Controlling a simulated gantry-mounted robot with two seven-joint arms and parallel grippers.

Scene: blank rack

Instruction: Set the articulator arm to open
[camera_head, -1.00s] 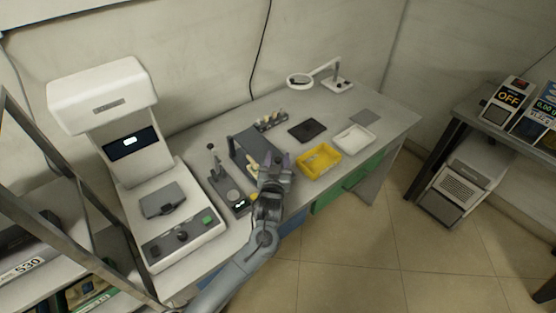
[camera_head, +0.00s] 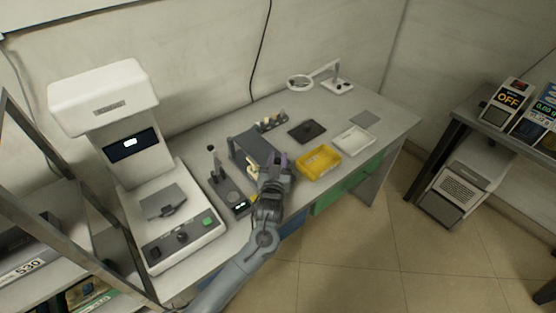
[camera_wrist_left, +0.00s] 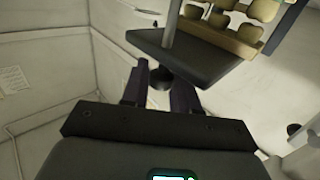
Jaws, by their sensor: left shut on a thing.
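The articulator's dark upper plate (camera_head: 257,147) stands tilted on the bench, left of and behind my left gripper, with a cream cast (camera_head: 252,170) partly showing below it. My left gripper (camera_head: 274,161) is at its right front edge. In the left wrist view, the gripper's fingers (camera_wrist_left: 161,88) are shut on a dark round knob (camera_wrist_left: 160,76). The dark plate (camera_wrist_left: 188,56) and several tan tooth-like blocks (camera_wrist_left: 236,32) show just beyond. The gripper and arm hide part of the articulator in the head view. My right gripper is not in view.
A small dark instrument (camera_head: 228,192) with a post stands left of the articulator. A yellow tray (camera_head: 318,163) is close on the right, with a white tray (camera_head: 354,140) beyond. A large white machine (camera_head: 165,210) fills the left. A magnifier lamp (camera_head: 339,86) stands at the back.

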